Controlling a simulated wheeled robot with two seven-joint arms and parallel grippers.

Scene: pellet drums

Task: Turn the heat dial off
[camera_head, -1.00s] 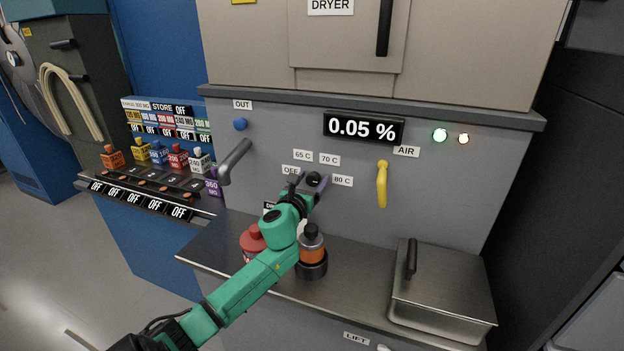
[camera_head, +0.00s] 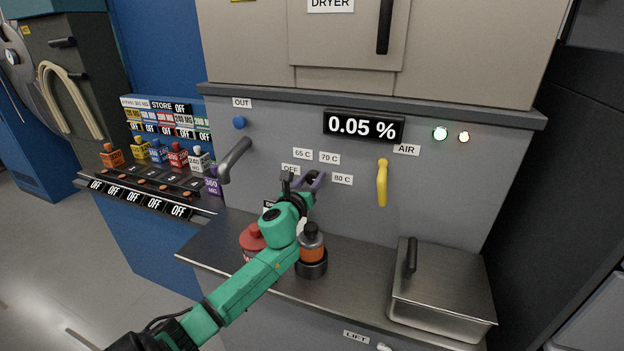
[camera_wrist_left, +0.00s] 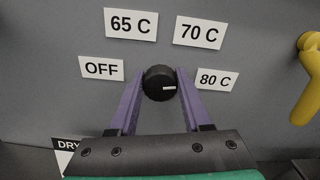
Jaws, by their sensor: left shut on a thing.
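The heat dial (camera_wrist_left: 158,82) is a round black knob on the grey dryer panel, with a small white mark on its right side, towards the 80 C label (camera_wrist_left: 217,79). The OFF label (camera_wrist_left: 101,68) is to its left, and the 65 C (camera_wrist_left: 131,23) and 70 C (camera_wrist_left: 199,32) labels are above. My left gripper (camera_wrist_left: 158,80) is shut on the dial, one purple finger at each side. In the head view, the left gripper (camera_head: 304,182) is at the panel and partly hides the dial. My right gripper is not in view.
A yellow AIR handle (camera_head: 382,184) is right of the dial and a grey OUT lever (camera_head: 235,160) is left. On the shelf below are a red-topped container (camera_head: 252,238), a dark-capped bottle (camera_head: 312,240) and a lidded metal box (camera_head: 441,285). A display (camera_head: 363,128) reads 0.05 %.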

